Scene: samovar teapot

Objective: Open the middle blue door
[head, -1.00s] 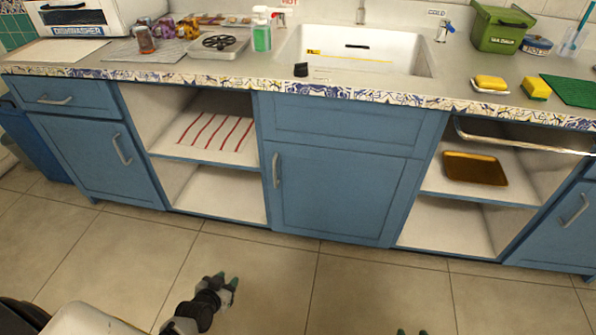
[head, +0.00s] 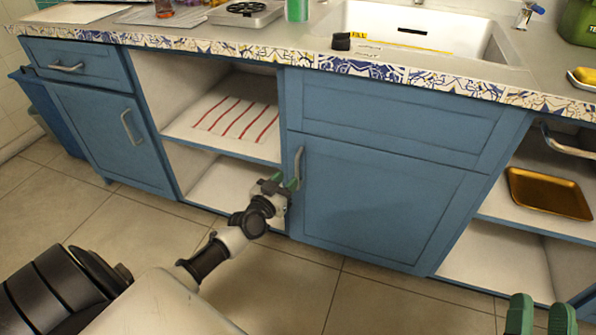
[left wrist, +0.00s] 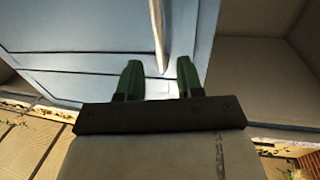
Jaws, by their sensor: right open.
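The middle blue door (head: 375,205) is closed below a blue drawer-like panel, with its silver vertical handle (head: 299,167) on its left edge. In the left wrist view the handle (left wrist: 158,35) reaches down between my two green fingers, and the door (left wrist: 80,35) fills the upper left. My left gripper (head: 285,182) is open at the lower end of the handle; I cannot tell if it touches it. The left gripper (left wrist: 159,66) shows a gap on both sides of the handle. My right gripper (head: 541,312) is open and empty at the bottom right, away from the door.
An open shelf with a red-striped mat (head: 236,118) lies left of the door. An open shelf with a golden tray (head: 550,192) lies right of it. The countertop with the sink (head: 425,35) is above. The tiled floor (head: 375,300) in front is clear.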

